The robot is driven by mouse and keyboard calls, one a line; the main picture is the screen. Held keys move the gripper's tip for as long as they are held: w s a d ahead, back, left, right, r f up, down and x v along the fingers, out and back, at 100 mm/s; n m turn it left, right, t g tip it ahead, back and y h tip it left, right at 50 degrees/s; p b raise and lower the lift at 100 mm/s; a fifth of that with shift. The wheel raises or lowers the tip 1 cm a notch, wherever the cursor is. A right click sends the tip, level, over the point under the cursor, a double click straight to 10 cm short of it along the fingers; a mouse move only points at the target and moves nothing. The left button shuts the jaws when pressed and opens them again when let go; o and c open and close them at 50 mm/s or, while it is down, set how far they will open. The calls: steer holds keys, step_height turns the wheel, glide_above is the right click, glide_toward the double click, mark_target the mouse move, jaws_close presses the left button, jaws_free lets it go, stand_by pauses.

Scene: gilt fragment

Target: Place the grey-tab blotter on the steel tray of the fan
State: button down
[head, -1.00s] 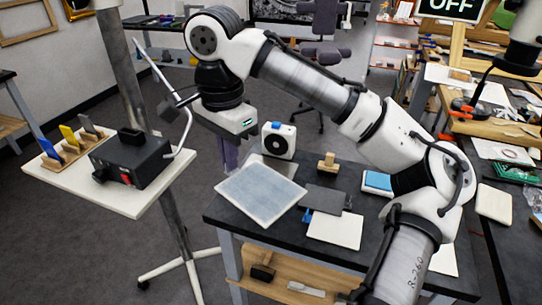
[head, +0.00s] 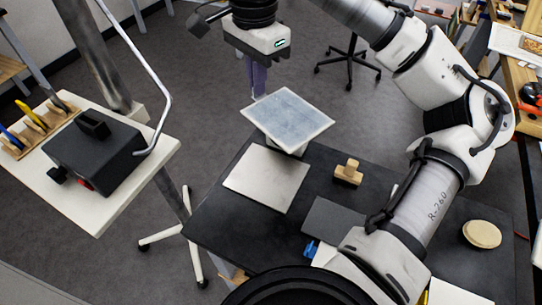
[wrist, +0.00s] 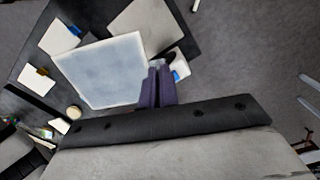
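A pale blue-grey square sheet with a light border, apparently the blotter (head: 288,118), is held level above the table. My gripper (head: 258,96) has its purple fingers at the sheet's edge; in the wrist view the fingers (wrist: 158,88) are close together there. The flat light-grey steel tray (head: 266,180) lies bare on the dark table and also shows in the wrist view (wrist: 146,26). The white fan (head: 296,151) stands at the tray's far edge, mostly hidden behind the sheet.
A wooden block with a knob (head: 348,172) and a dark grey plate (head: 328,218) lie right of the tray.

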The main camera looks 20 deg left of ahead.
step_height(320, 180, down, 20)
steer(key=shift+s+r+p, duration=0.1)
steer(key=shift+r+p, duration=0.05)
steer(key=shift+p, duration=0.5)
steer(key=shift+f, duration=0.2)
steer(key=c, duration=1.7)
jaws_free()
step_height(320, 180, up, 12)
steer(key=shift+r+b, duration=0.25)
steer(key=shift+b, duration=0.5)
